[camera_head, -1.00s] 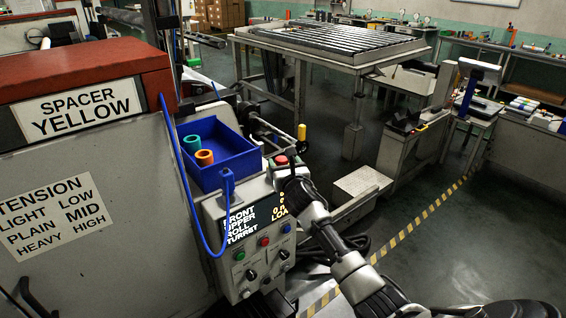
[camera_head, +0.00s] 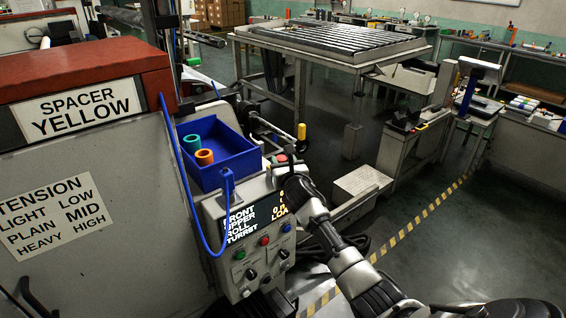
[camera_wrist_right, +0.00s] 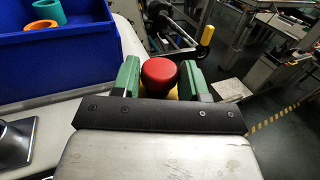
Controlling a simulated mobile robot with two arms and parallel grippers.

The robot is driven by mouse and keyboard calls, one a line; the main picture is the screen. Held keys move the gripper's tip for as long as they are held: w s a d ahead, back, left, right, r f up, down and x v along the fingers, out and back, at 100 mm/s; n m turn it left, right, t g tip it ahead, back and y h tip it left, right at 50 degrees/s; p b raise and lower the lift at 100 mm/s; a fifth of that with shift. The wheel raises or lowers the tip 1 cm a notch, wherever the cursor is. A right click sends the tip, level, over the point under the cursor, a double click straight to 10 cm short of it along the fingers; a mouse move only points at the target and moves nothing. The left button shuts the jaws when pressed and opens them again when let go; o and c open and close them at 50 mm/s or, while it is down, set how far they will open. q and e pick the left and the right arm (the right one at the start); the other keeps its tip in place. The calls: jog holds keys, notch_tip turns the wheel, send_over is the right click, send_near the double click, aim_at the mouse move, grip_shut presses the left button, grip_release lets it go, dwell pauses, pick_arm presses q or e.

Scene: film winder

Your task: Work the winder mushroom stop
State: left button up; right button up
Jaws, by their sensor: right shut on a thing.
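The red mushroom stop (camera_wrist_right: 159,76) stands on a yellow base at the top of the winder's control box (camera_head: 257,246). In the right wrist view it sits between the two green finger pads of my right gripper (camera_wrist_right: 160,80), which is shut on it. In the head view my right gripper (camera_head: 287,172) is at the top right corner of the control box and hides most of the stop; a little red (camera_head: 281,158) shows beside it. My left gripper is not in view.
A blue bin (camera_head: 220,160) with a green and an orange ring stands just left of the stop. A blue cable (camera_head: 180,175) loops down beside the box. A yellow-handled rod (camera_head: 301,132) is behind.

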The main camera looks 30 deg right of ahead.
jog(key=shift+r+p, duration=0.6)
jog(key=shift+r, duration=0.45)
jog(key=o, duration=1.2)
jog(key=shift+o, duration=0.2)
jog(key=shift+s+f, duration=0.1)
jog(key=shift+s+a, duration=0.1)
jog(key=shift+s, duration=0.15)
jog(key=b+v, duration=0.1)
jog(key=v, duration=0.9)
